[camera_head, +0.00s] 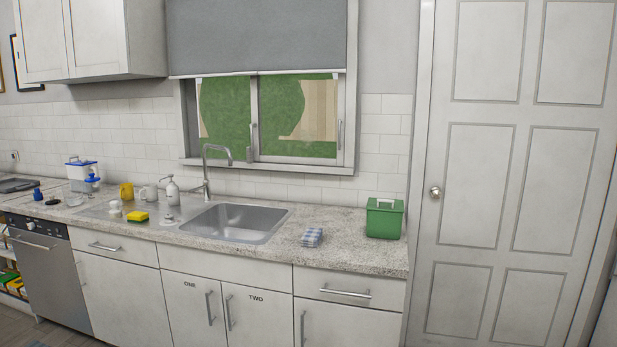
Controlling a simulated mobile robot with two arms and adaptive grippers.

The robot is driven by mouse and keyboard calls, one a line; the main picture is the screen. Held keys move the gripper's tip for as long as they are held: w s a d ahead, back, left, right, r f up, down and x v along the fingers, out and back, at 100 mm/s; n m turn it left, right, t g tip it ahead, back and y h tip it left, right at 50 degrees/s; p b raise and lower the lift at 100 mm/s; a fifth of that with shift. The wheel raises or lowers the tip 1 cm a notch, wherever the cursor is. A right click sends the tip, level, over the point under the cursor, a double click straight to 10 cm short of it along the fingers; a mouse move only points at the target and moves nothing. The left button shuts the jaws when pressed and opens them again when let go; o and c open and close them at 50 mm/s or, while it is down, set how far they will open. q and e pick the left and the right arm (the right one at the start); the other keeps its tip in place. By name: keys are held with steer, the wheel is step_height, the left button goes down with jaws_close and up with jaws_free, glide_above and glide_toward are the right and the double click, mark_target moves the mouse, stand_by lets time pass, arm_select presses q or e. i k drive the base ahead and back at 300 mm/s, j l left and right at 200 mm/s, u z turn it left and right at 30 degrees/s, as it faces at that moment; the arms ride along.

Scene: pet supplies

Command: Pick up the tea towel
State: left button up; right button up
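A folded blue and white checked cloth, which looks like the tea towel (312,237), lies on the speckled countertop (350,248). It is right of the sink and left of a green box, near the counter's front half. Nothing covers it. Neither of my grippers shows in the head view.
The steel sink (236,224) with its tall tap (207,170) is left of the cloth. A green box with a handle (385,217) stands at the right end. The counter around the cloth is clear.

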mark_target(311, 237)
steer(key=i+j, duration=0.2)
steer(key=i, duration=0.4)
steer(key=i+j, duration=0.15)
steer(key=i, duration=0.4)
